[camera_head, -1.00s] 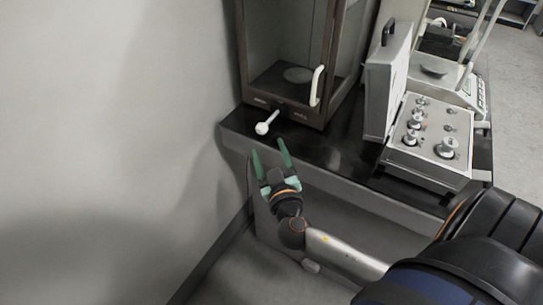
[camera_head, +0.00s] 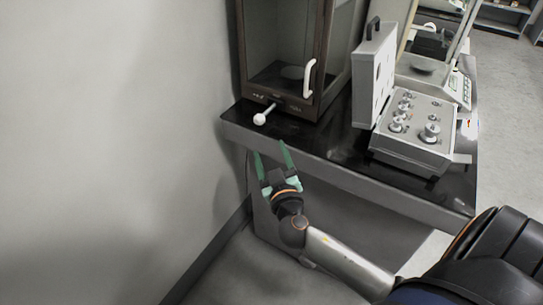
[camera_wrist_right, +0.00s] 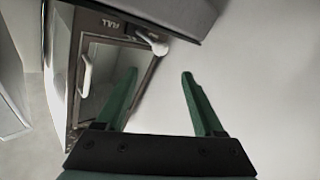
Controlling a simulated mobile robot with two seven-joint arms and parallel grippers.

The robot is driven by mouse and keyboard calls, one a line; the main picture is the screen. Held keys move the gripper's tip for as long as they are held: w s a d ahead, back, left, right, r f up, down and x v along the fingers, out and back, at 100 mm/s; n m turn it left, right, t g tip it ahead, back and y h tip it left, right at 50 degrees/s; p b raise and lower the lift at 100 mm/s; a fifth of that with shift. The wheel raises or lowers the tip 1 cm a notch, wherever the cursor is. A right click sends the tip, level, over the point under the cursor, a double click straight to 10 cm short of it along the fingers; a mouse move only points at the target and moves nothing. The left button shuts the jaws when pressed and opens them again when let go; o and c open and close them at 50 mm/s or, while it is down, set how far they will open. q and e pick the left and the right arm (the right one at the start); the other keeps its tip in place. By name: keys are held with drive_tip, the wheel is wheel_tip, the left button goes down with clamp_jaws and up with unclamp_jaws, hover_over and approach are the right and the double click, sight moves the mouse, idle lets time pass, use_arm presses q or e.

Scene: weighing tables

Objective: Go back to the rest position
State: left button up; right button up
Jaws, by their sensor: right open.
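My right gripper (camera_head: 272,163) is open and empty, with green fingers, in front of the black table's front edge near the wall. In the right wrist view its two fingers (camera_wrist_right: 158,95) stand apart with nothing between them. My left gripper is not in view.
A dark-framed glass cabinet (camera_head: 318,97) with a white handle (camera_head: 309,78) stands on the black table (camera_head: 335,140). An open case of metal weights (camera_head: 412,155) and a balance (camera_head: 462,85) stand to the right. A grey wall (camera_head: 110,130) is close on the left. Floor shows below the table.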

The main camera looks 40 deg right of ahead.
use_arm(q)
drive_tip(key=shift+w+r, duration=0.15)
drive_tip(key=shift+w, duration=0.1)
use_arm(e)
drive_tip(key=s+a+f+n+g+y, duration=0.3)
drive_tip(key=s+a+f+g+y, duration=0.55)
drive_tip(key=s+a+f, duration=0.9)
use_arm(q)
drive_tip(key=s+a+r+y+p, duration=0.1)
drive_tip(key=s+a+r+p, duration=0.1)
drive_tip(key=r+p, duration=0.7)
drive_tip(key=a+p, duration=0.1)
drive_tip(key=p, duration=0.3)
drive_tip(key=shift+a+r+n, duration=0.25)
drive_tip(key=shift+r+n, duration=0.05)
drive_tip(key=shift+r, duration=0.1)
use_arm(e)
drive_tip(key=s+d+r+t, duration=0.1)
drive_tip(key=s+d+r, duration=0.1)
drive_tip(key=r, duration=0.5)
drive_tip(key=shift+s+d+m+y, duration=0.35)
drive_tip(key=shift+s+d+m, duration=0.05)
drive_tip(key=shift+d, duration=0.4)
drive_tip(key=shift+r, duration=0.1)
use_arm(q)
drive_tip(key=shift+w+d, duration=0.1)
